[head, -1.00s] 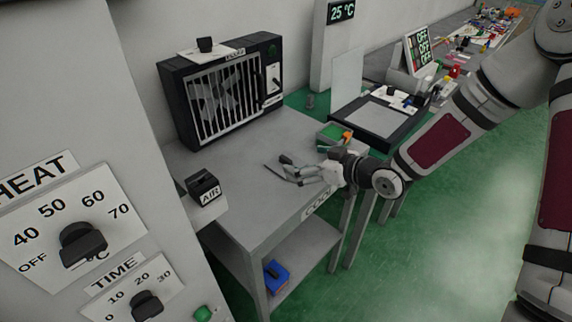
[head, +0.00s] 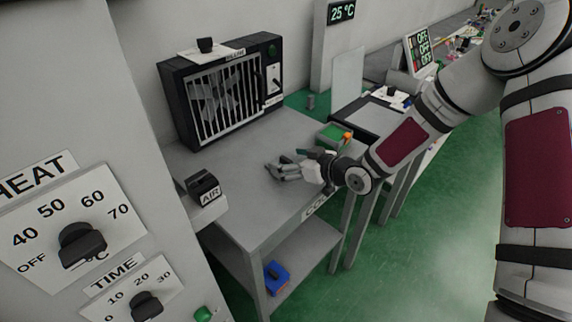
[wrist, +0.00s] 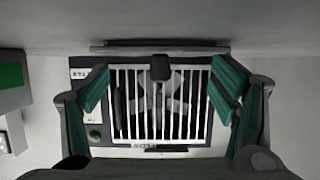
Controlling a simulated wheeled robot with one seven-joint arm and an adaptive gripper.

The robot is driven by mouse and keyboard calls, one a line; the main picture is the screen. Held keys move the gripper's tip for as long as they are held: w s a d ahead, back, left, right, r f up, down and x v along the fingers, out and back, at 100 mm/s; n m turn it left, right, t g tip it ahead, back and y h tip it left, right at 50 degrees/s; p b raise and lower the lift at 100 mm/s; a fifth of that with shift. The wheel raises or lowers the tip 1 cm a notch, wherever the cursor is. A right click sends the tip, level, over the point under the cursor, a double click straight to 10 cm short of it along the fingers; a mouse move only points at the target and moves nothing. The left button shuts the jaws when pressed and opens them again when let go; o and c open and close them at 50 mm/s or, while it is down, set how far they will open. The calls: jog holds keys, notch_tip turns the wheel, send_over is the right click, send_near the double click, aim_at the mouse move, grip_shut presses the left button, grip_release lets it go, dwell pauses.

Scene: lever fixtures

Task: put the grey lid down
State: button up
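In the wrist view a thin grey slab with a black knob, which looks like the grey lid (wrist: 195,48), shows edge-on ahead of my gripper (wrist: 160,90). The knob lies midway between the fingers, with clear gaps on both sides. I cannot tell how far beyond the fingertips it is. In the head view my gripper (head: 283,168) is low over the grey table (head: 235,215), pointing left. Its fingers are spread and hold nothing visible. I cannot pick the lid out there against the grey table and hand.
A black caged fan unit (head: 222,98) stands at the back of the table. A black AIR block (head: 203,187) is at the left. A green-topped box (head: 330,134) is close to my wrist. A blue item (head: 277,277) lies on the lower shelf. The table's middle looks clear.

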jog(key=c, duration=1.3)
